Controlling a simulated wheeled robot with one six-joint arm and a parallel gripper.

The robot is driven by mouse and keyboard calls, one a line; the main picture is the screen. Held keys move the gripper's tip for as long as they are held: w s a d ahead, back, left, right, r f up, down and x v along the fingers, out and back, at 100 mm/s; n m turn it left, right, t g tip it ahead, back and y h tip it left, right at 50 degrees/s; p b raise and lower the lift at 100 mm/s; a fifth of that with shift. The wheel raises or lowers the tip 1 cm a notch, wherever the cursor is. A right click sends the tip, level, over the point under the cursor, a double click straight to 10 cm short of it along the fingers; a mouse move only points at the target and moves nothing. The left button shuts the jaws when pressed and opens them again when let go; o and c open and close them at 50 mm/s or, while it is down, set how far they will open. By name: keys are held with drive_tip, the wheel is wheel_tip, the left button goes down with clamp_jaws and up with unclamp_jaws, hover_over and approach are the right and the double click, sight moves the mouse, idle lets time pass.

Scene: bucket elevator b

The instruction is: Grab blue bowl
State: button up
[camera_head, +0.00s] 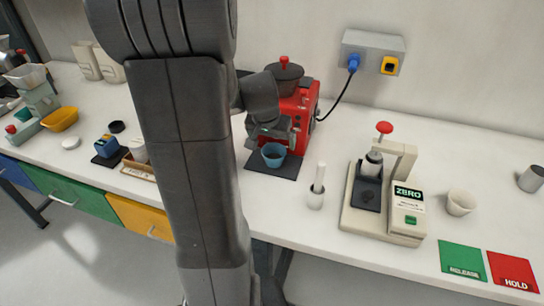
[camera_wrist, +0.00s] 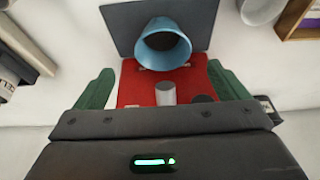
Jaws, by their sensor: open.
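The blue bowl (camera_head: 273,156) stands upright on a dark mat (camera_head: 262,172) in front of the red machine (camera_head: 300,112). In the wrist view the bowl (camera_wrist: 163,47) is at upper middle, its rim whole and its inside dark. My gripper (camera_head: 268,132) is just above and behind the bowl in the head view, partly hidden against the machine. In the wrist view its green fingers are spread wide to left and right, with the bowl lined up between them, just past the tips. The gripper (camera_wrist: 160,69) holds nothing.
Further right are a beige press (camera_head: 405,210), a white cup (camera_head: 460,203), a green mat (camera_head: 463,260) and a red mat (camera_head: 513,270). A cable hangs behind the red machine from a wall socket (camera_head: 371,54).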

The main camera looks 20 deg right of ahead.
sight(273, 148)
drive_tip(key=shift+d+f, duration=0.1)
drive_tip(key=shift+f, duration=0.25)
drive_tip(key=shift+w+p+x, duration=0.15)
drive_tip(key=shift+p+x, duration=0.05)
drive_tip(key=shift+x, duration=1.2)
drive_tip(key=shift+w+p+x, duration=0.1)
drive_tip(key=shift+p+x, duration=0.05)
drive_tip(key=shift+x, duration=1.2)
drive_tip(key=shift+a, duration=0.2)
drive_tip(key=shift+c, duration=0.4)
drive_tip(key=c, duration=1.1)
drive_tip(key=shift+r, duration=0.1)
drive_tip(key=shift+r, duration=0.1)
